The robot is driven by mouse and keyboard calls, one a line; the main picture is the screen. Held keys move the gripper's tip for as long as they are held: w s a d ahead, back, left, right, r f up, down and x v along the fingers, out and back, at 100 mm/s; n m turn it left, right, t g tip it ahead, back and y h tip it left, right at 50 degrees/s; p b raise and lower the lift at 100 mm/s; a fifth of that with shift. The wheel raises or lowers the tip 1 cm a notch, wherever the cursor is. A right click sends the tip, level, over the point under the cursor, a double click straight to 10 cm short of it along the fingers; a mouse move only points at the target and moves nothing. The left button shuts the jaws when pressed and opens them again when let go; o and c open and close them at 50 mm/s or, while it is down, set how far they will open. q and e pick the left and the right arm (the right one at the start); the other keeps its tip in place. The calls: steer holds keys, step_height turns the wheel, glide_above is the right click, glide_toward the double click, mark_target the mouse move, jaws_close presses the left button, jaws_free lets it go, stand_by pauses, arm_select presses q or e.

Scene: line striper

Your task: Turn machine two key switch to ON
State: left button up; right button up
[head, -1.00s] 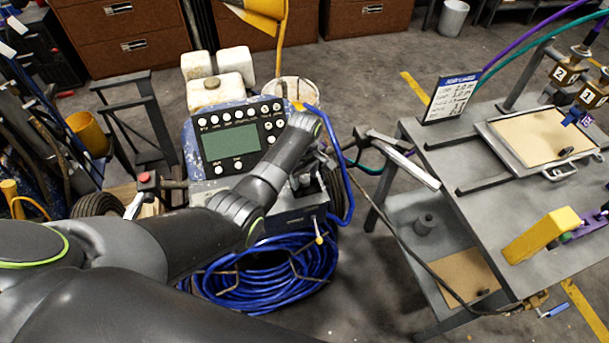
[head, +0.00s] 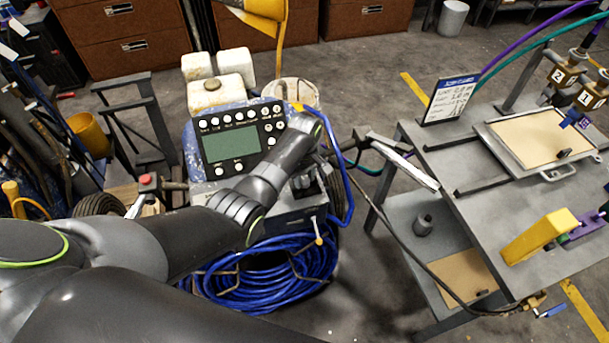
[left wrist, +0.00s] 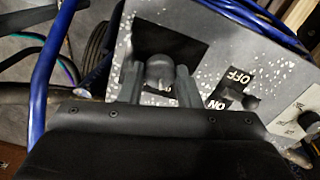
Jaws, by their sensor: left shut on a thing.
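The blue line striper (head: 187,150) with its grey-green screen panel (head: 232,143) stands in the middle of the head view. My left arm reaches over it, and its wrist hides most of the gripper there. In the left wrist view my left gripper (left wrist: 159,88) has its two fingers on either side of a dark rounded knob (left wrist: 160,68) and is shut on it. I cannot tell the knob's turn angle. My right gripper is out of view.
A grey work table (head: 470,152) with a tray and a yellow block (head: 540,236) stands at right. Blue hose (head: 262,275) lies coiled below the arm and also crosses the wrist view at left (left wrist: 45,75). A white bucket (head: 292,93) stands behind the striper.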

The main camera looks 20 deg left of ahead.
arm_select(q)
steer(key=m+p, duration=0.1)
steer(key=m, duration=0.1)
steer(key=shift+r+m, duration=0.15)
steer(key=shift+m, duration=0.15)
steer(key=m+p, duration=0.1)
steer(key=m, duration=0.1)
steer(key=shift+m, duration=0.3)
steer(key=m+p, duration=0.1)
steer(key=m, duration=0.2)
steer(key=shift+m+p, duration=0.3)
steer(key=shift+m, duration=0.7)
steer(key=o, duration=1)
steer(key=shift+c, duration=0.2)
